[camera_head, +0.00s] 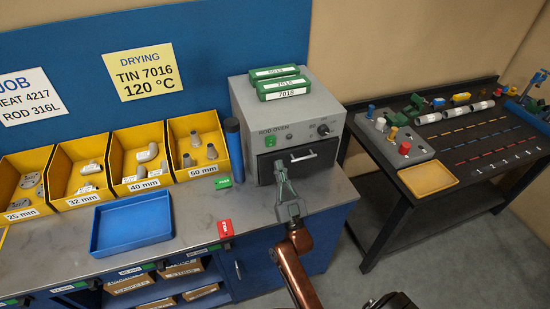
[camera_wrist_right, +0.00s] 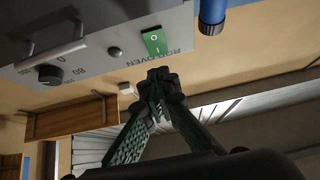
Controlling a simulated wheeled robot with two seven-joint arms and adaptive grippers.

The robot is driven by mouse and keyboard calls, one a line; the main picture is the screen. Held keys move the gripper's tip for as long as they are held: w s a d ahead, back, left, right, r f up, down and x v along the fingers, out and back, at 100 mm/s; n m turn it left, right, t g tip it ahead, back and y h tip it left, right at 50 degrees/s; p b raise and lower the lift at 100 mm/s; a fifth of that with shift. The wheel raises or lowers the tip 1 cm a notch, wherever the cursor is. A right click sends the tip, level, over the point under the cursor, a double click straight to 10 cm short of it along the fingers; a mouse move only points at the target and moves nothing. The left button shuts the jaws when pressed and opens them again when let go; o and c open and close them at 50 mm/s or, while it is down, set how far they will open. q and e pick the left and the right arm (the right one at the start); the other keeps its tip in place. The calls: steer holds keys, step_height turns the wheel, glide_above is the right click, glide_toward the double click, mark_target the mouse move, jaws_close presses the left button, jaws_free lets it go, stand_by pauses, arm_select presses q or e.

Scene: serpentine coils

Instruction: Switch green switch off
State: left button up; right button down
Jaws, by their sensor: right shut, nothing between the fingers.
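The green switch (camera_head: 270,141) is on the upper left of the front of the grey rod oven (camera_head: 239,92), beside the "ROD OVEN" lettering. In the right wrist view, which looks upside down, the green rocker (camera_wrist_right: 155,42) shows O and I marks; I cannot tell which side is pressed. My right gripper (camera_head: 280,166) is in front of the oven, below the switch in the head view. In the right wrist view its fingertips (camera_wrist_right: 160,78) are together and empty, close to the switch but seemingly apart from it. My left gripper is not in view.
The oven has a door handle (camera_head: 303,157) and a black knob (camera_head: 323,130) right of the switch. A blue cylinder (camera_head: 234,150) stands left of the oven. Yellow bins (camera_head: 140,185), a blue tray (camera_head: 132,246) and a red tag (camera_head: 226,229) are on the bench.

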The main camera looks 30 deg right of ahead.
steer(key=s+a, duration=0.1)
steer(key=s, duration=0.5)
steer(key=shift+s+a, duration=0.2)
steer(key=shift+a, duration=0.05)
